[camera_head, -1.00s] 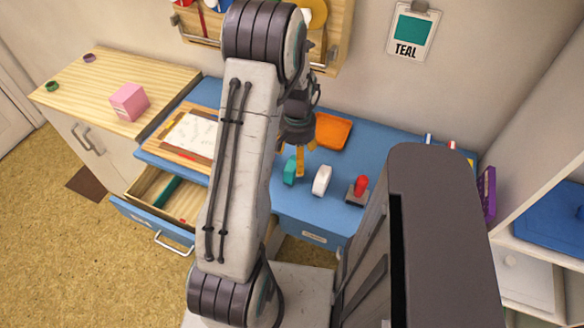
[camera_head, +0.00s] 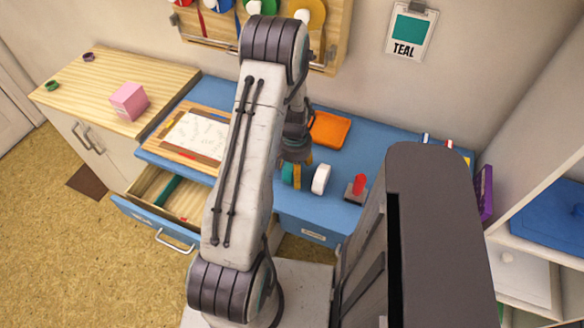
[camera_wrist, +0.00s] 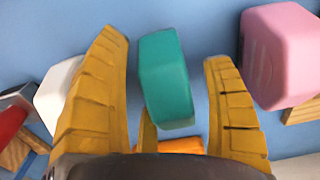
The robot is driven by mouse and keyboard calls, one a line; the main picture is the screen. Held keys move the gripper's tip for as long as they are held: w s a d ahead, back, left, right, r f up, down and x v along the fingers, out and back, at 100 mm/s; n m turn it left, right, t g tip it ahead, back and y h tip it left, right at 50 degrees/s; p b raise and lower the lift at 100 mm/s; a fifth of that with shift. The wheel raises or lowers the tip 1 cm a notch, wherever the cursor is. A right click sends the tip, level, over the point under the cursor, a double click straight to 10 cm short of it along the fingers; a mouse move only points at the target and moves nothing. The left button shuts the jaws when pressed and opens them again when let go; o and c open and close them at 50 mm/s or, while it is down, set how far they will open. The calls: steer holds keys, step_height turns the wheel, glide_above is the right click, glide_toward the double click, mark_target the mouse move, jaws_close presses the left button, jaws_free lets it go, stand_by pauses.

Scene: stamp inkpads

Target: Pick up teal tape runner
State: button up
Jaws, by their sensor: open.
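The teal tape runner (camera_wrist: 165,80) stands on the blue desk between the two yellow fingers of my gripper (camera_wrist: 168,50) in the wrist view. Gaps of blue show on both sides of it, so the fingers are open around it and not pressed on it. In the head view the teal runner (camera_head: 288,172) shows beside a yellow finger of my gripper (camera_head: 299,170), partly hidden by the arm and finger.
A white rounded runner (camera_head: 321,179) stands close to the right, then a red-handled stamp (camera_head: 357,187). An orange tray (camera_head: 330,130) lies behind. A pink rounded block (camera_wrist: 282,55) is near the right finger in the wrist view. An open drawer (camera_head: 150,220) juts out.

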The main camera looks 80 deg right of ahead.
steer(key=shift+o, duration=0.2)
steer(key=c, duration=1.4)
steer(key=shift+o, duration=0.2)
steer(key=shift+r, duration=0.1)
steer(key=shift+r, duration=0.45)
steer(key=r, duration=0.2)
steer(key=r+b, duration=0.1)
steer(key=shift+s+a+r, duration=0.15)
steer(key=shift+a+r, duration=0.05)
steer(key=shift+a, duration=0.05)
steer(key=s+a+r+b, duration=0.1)
steer(key=s+a+r, duration=0.2)
steer(key=a+r, duration=0.3)
steer(key=a, duration=0.4)
steer(key=shift+s+a+r, duration=0.3)
